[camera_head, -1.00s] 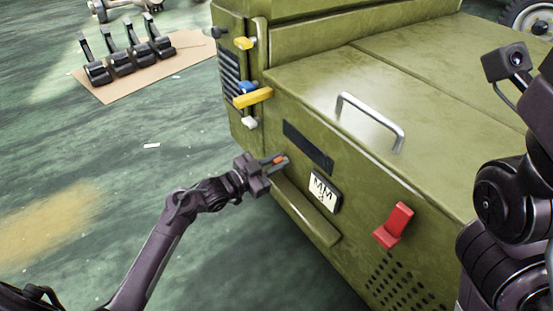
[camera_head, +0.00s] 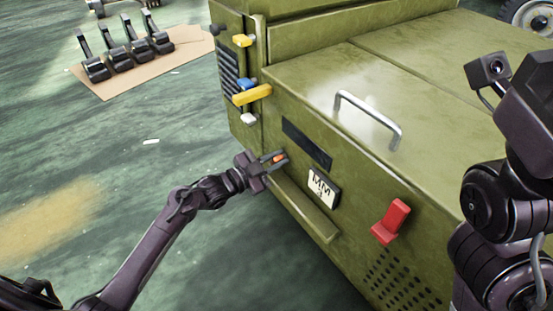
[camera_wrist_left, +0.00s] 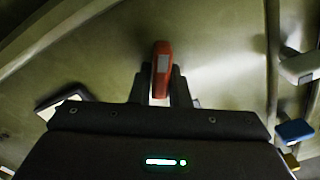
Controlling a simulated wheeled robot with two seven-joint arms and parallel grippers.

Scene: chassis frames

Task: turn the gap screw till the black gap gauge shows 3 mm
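My left gripper (camera_head: 276,160) is at the green chassis front, with its fingers around a small orange-red piece (camera_head: 280,157), seemingly the gap screw. In the left wrist view the red piece (camera_wrist_left: 161,62) stands between the two fingers (camera_wrist_left: 160,92), which look closed on its sides. A black-framed white plate marked MM (camera_head: 323,188), seemingly the gap gauge, is right of the gripper; the small mark under MM resembles a 3 but is hard to read. Its edge seems to show in the wrist view (camera_wrist_left: 62,100). My right gripper is not visible; only part of that arm shows at right.
A black strip (camera_head: 306,145) lies above the plate, a red lever (camera_head: 391,221) to its right and a green ledge (camera_head: 305,212) below. A metal handle (camera_head: 368,118) is on top. Yellow (camera_head: 252,95), blue and white knobs stick out at the left corner.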

